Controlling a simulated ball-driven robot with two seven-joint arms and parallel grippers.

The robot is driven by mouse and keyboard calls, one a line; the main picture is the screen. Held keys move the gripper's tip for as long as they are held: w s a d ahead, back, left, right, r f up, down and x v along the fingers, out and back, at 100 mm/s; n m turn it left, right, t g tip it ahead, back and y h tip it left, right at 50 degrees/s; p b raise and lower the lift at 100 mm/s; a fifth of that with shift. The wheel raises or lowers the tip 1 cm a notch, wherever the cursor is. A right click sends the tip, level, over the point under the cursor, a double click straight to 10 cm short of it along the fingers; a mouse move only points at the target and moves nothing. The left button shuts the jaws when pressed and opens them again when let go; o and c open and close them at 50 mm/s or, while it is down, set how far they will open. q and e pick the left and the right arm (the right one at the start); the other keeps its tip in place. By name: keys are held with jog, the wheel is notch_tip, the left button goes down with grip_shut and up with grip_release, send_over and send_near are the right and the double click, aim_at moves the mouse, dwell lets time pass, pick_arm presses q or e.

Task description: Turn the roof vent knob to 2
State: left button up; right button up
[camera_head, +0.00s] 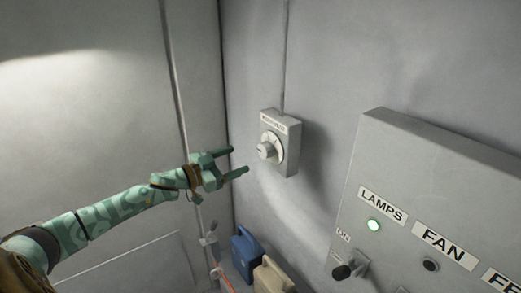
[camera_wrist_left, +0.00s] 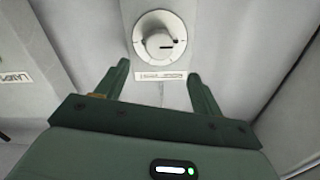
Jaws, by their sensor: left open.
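The roof vent knob (camera_head: 268,150) is a white round knob on a grey wall box (camera_head: 290,148) with a label strip along its top. The label's text is too small to read. In the left wrist view the knob (camera_wrist_left: 160,43) sits on a round white dial with tick marks, and a dark pointer line on it points to the right of the picture. My left gripper (camera_head: 237,161) is open and empty, its two fingers pointing at the box and apart from the knob. In the left wrist view the gripper (camera_wrist_left: 155,85) is short of the knob. My right gripper is not in view.
A grey control panel (camera_head: 400,150) stands out from the wall at right, with LAMPS and FAN labels, a lit green lamp (camera_head: 374,226) and a black switch knob (camera_head: 342,271). Blue (camera_head: 245,250) and beige (camera_head: 270,277) canisters stand below the box. A conduit runs up from the box.

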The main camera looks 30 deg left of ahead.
aim_at(262, 150)
pick_arm(q)
jog(key=p+x, duration=0.1)
jog(key=x, duration=0.9)
jog(key=shift+s, duration=0.1)
jog(key=shift+s, duration=0.1)
jog(key=c, duration=1)
